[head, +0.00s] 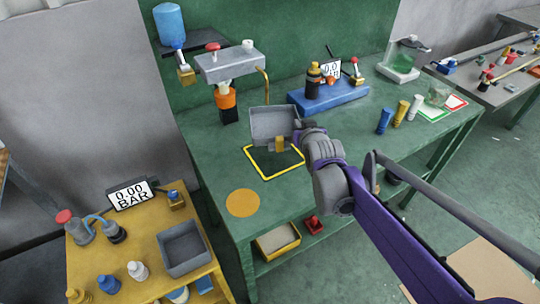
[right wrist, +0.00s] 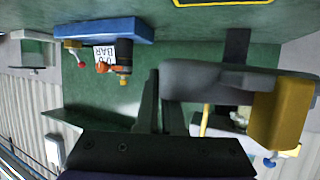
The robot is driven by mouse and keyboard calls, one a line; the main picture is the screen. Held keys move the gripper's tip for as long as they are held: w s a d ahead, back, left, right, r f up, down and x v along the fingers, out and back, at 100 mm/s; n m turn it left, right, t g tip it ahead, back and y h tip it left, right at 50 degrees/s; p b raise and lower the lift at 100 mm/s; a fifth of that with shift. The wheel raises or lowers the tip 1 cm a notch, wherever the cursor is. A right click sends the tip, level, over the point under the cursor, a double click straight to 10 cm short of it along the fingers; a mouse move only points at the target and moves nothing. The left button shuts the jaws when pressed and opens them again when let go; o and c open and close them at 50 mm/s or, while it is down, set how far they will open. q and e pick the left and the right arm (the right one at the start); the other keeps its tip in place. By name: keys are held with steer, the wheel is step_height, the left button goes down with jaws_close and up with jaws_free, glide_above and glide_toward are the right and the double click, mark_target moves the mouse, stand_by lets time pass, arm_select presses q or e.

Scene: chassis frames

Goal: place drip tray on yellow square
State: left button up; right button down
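The drip tray (head: 271,122) is a grey shallow box with a yellow tab on its front side. In the head view it is just behind the yellow square (head: 266,178), a yellow outline on the green table, and seems raised and tilted. My right gripper (head: 300,128) is at the tray's right end and appears shut on its edge. In the right wrist view the tray (right wrist: 225,84) and its yellow tab (right wrist: 281,112) reach out from the fingers (right wrist: 162,105). The yellow square's edge (right wrist: 222,4) shows at the top. My left gripper is not in view.
An orange disc (head: 243,202) lies near the table's front left. A grey machine (head: 230,66) stands behind left, and a blue base (head: 328,95) with a gauge behind. Coloured cylinders (head: 400,113) stand right. A yellow cart (head: 145,285) holds a grey bin (head: 183,248).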

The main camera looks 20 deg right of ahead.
step_height(320, 180, down, 10)
steer(key=shift+d+r+b, duration=0.1)
steer(key=shift+b, duration=0.85)
